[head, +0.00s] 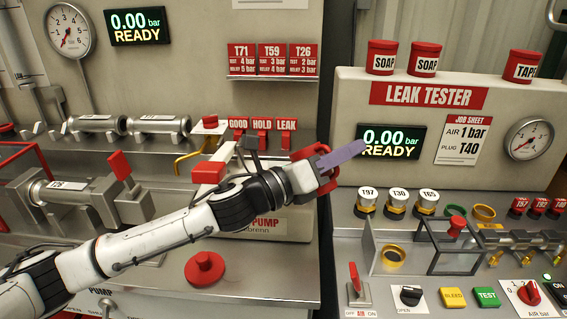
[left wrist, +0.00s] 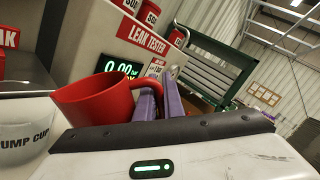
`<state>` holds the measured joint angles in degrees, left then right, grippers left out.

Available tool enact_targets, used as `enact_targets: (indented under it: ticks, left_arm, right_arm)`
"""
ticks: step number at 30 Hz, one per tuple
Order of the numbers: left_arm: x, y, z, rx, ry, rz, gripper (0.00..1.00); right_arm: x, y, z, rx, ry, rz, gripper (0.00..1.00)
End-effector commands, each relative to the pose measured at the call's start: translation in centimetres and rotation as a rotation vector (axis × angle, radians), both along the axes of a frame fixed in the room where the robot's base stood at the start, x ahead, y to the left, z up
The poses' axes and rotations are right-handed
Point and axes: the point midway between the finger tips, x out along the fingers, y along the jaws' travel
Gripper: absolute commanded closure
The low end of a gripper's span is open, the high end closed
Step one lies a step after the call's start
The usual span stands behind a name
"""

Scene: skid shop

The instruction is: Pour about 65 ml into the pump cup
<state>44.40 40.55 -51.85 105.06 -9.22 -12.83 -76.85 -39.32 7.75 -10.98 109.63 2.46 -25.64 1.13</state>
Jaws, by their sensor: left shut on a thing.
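My left gripper (head: 345,153) has purple fingers and is raised at mid-picture in the head view, in front of the leak tester. It is shut on the red mug (left wrist: 98,100), whose handle side is at the purple fingers (left wrist: 160,102) in the left wrist view. In the head view only red parts of the mug (head: 327,184) show around the gripper. The pump cup (left wrist: 25,132), pale and lettered, stands at the left edge of the left wrist view, to the left of the mug and apart from it. The mug's contents are hidden. My right gripper is not in view.
The leak tester (head: 345,115) stands at right, with capped plugs (head: 398,200) and a clear guard (head: 455,250) on its deck. A clamp rig with a pipe (head: 70,195) is at left.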

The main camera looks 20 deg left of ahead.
Motion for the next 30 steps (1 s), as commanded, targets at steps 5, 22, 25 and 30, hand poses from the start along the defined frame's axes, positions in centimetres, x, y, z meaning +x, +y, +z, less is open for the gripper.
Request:
enact_targets:
  ticks: [5, 22, 25, 30]
  left_arm:
    - [0.3, 0.5, 1.2, -0.081, 0.041, -0.002, 1.00]
    - [0.7, 1.2, 2.5, -0.192, 0.104, -0.001, 1.00]
    - [0.7, 1.3, 2.6, -0.206, 0.110, -0.002, 1.00]
    - [0.8, 1.4, 2.9, -0.230, 0.124, -0.002, 1.00]
  right_arm:
    - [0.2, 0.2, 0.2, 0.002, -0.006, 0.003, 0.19]
    - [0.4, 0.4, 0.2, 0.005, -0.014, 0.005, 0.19]
    - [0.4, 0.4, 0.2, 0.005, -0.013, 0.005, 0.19]
    - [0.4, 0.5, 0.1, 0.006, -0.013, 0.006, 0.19]
